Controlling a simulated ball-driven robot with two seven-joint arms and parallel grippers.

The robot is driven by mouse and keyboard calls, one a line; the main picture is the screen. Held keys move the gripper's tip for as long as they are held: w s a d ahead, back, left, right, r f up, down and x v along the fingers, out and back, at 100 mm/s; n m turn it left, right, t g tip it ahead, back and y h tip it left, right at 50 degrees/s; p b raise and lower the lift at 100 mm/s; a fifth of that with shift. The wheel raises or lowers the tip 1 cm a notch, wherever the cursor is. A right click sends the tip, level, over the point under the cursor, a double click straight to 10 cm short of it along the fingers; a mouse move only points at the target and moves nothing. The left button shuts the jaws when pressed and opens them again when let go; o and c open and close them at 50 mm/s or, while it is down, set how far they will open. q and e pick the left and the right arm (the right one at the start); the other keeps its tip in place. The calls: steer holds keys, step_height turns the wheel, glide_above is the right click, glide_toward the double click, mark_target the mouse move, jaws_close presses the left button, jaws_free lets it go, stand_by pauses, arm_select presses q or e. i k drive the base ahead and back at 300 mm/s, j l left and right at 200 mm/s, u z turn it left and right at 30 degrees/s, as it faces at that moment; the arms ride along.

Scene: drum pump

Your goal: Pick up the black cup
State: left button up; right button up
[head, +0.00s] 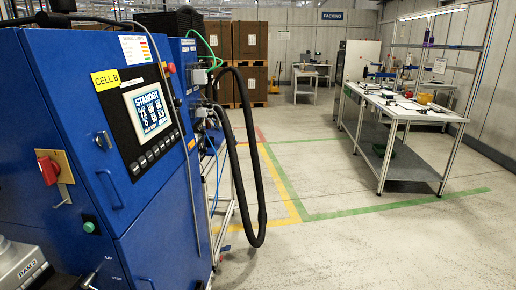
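I cannot make out a black cup in the head view. A white-topped workbench (412,108) stands at the right, some way off, with several small dark items on it that are too small to tell apart. Neither of my grippers shows in this view.
A large blue cabinet (160,215) with a lit screen (148,110) fills the left. A thick black hose (259,190) hangs beside it. A grey metal part (22,268) is at the bottom left corner. Stacked brown boxes (250,40) stand behind. The floor (350,245) between cabinet and bench is clear.

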mark_target(208, 145)
steer(key=i+l, duration=0.1)
steer(key=i, duration=0.75)
steer(key=i+l, duration=0.15)
steer(key=i, duration=0.65)
steer(key=i+l+u, duration=0.1)
steer(key=i+u, duration=0.3)
steer(key=i+l+u, duration=0.2)
steer(key=u, duration=0.2)
steer(key=i+l+u, duration=0.6)
steer(key=u, duration=0.2)
